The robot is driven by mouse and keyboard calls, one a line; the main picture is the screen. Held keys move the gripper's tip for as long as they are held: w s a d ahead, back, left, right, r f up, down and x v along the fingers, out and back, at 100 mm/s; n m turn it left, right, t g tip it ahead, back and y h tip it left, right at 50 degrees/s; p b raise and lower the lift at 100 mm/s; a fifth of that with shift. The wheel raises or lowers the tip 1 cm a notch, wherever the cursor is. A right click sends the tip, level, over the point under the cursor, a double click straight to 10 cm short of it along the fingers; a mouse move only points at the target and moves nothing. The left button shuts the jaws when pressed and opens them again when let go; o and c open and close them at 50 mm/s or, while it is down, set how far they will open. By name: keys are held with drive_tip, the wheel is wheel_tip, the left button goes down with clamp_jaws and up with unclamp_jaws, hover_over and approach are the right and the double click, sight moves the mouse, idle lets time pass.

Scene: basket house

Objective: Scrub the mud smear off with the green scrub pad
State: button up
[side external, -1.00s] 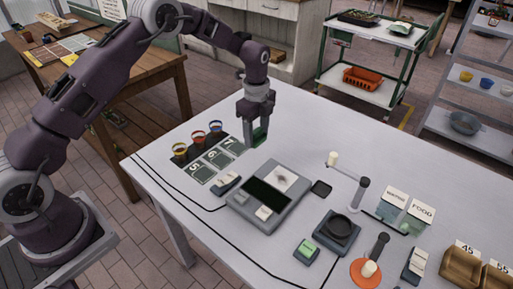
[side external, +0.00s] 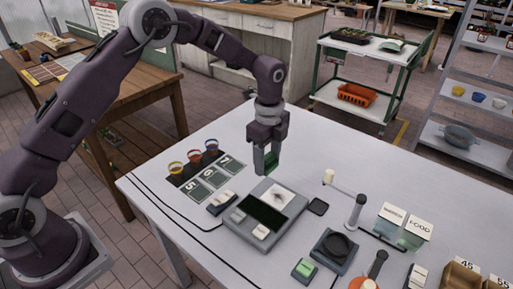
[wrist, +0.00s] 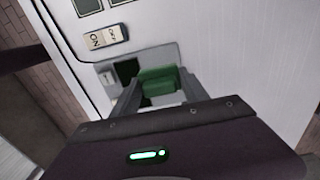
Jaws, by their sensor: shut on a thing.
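My gripper (side external: 269,161) is shut on the green scrub pad (side external: 271,161) and holds it above the table, just behind the grey device. The pad also shows between the fingers in the wrist view (wrist: 158,80). A dark mud smear (side external: 279,195) lies on the white panel of the grey device (side external: 239,228). The pad appears apart from the panel. In the wrist view the smear cannot be made out, as the pad and gripper cover much of the device.
Three small coloured cups (side external: 194,157) stand by numbered dark squares at the left. An ON/OFF switch (side external: 222,202) sits left of the device. A black dish (side external: 335,246) and a post with an arm (side external: 356,210) stand to the right. The white table (side external: 320,150) is clear behind.

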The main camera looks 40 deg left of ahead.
sight(268, 190)
drive_tip(key=shift+s+d, duration=0.2)
drive_tip(key=shift+d, duration=0.15)
drive_tip(key=shift+f, duration=3.3)
drive_tip(key=shift+d+f, duration=0.4)
drive_tip(key=shift+f, duration=0.3)
drive_tip(key=shift+c, duration=0.7)
drive_tip(key=shift+d, duration=3.1)
drive_tip(key=shift+a, duration=3.5)
drive_tip(key=shift+r, duration=4.1)
drive_tip(key=shift+w+a, duration=0.1)
